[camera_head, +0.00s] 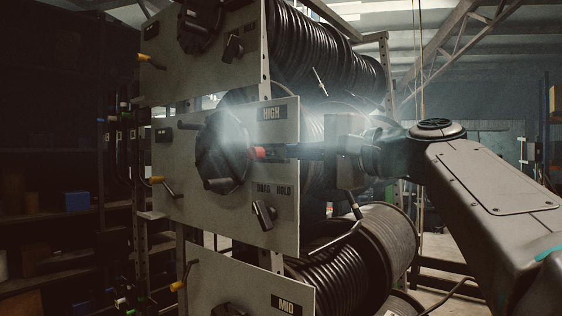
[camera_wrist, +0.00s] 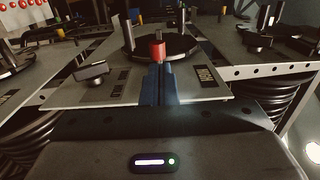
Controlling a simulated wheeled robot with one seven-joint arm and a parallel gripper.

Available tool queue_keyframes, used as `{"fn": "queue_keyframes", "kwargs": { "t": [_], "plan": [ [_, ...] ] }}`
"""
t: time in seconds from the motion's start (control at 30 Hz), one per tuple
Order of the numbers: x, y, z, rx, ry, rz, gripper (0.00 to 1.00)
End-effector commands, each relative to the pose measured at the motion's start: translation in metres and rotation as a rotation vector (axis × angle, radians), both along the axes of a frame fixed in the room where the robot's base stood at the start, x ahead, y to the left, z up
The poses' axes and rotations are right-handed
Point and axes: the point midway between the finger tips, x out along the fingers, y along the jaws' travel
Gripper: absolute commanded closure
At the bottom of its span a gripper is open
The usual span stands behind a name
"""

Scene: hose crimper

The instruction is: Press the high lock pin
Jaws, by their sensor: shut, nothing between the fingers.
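The high lock pin has a red cap (camera_head: 258,153) and sits at the right edge of the black crank disc (camera_head: 224,165) on the panel labelled HIGH (camera_head: 283,165). My gripper (camera_head: 271,152) has dark blue fingers, shut and empty, pointing left at the red cap. In the wrist view the red cap (camera_wrist: 158,52) stands straight beyond the fingertips (camera_wrist: 158,68), in line with them. The tips are at or very near the cap; I cannot tell whether they touch. The pin's base is partly hidden.
A black DRAG HOLD knob (camera_head: 264,214) is below my gripper on the same panel. Similar panels lie above and below, the lower marked MID (camera_head: 287,306). Black hose reels (camera_head: 345,275) stand behind the panels.

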Motion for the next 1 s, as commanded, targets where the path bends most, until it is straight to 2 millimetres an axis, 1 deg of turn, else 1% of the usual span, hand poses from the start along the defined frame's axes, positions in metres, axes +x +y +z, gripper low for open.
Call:
{"fn": "queue_keyframes", "kwargs": {
  "t": [0.03, 0.13, 0.2, 0.33, 0.53, 0.93, 1.0],
  "plan": [
    [-0.007, -0.011, -0.004, 0.0, -0.001, -0.006, 1.0],
    [-0.021, -0.031, -0.003, 0.001, 0.001, -0.014, 1.0],
    [-0.03, -0.042, -0.003, 0.001, 0.001, -0.016, 1.0],
    [-0.041, -0.054, -0.002, 0.001, 0.002, -0.016, 1.0],
    [-0.047, -0.06, -0.001, 0.001, 0.002, -0.012, 1.0],
    [-0.047, -0.059, -0.001, 0.001, 0.002, -0.01, 1.0],
    [-0.047, -0.058, -0.003, -0.003, 0.007, -0.011, 1.0]
  ]
}}
